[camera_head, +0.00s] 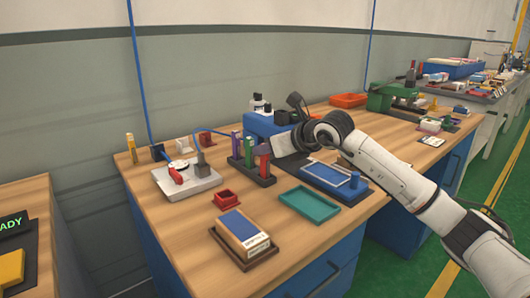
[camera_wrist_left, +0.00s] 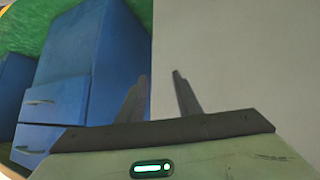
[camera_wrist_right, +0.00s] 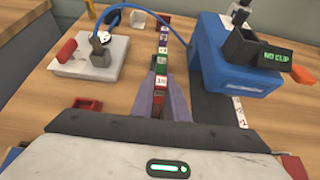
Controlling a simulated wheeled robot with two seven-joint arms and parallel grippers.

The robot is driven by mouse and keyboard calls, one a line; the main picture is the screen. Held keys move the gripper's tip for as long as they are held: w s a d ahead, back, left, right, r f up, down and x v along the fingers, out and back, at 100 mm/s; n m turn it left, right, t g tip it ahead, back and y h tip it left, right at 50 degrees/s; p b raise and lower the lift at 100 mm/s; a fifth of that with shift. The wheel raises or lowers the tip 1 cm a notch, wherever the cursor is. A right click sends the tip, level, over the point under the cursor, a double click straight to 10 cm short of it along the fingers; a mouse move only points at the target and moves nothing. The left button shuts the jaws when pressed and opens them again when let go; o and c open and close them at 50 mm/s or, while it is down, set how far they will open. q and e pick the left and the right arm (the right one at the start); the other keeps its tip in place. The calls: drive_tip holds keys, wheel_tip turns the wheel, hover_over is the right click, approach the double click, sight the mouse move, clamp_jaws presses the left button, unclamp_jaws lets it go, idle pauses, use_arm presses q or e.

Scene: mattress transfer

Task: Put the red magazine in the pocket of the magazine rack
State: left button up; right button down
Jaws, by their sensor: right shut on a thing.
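The magazine rack has a dark base (camera_head: 264,181) with several coloured upright pieces, green and purple among them. In the right wrist view they form a numbered row running away from me, with a green piece (camera_wrist_right: 160,69) just beyond the fingertips. My right gripper (camera_wrist_right: 160,98) is shut on the red magazine (camera_wrist_right: 158,97), at the near end of that row. In the head view my right gripper (camera_head: 268,156) is over the rack's right side. The magazine's lower end and its pocket are hidden. My left gripper (camera_wrist_left: 161,90) is open and empty in the left wrist view.
A blue device (camera_wrist_right: 240,66) with a dark hopper stands close right of the rack. A white fixture (camera_head: 190,181) is left, a small red tray (camera_head: 227,199) in front. A teal tray (camera_head: 309,204) and a blue-topped box (camera_head: 241,229) lie nearer. Bare wood separates them.

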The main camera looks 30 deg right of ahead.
drive_tip(key=shift+f, duration=0.1)
drive_tip(key=shift+f, duration=0.15)
drive_tip(key=c, duration=1.7)
unclamp_jaws()
drive_tip(key=shift+c, duration=0.2)
drive_tip(key=shift+r, duration=0.25)
drive_tip(key=b+v, duration=0.1)
drive_tip(key=v, duration=1.1)
drive_tip(key=shift+f, duration=0.1)
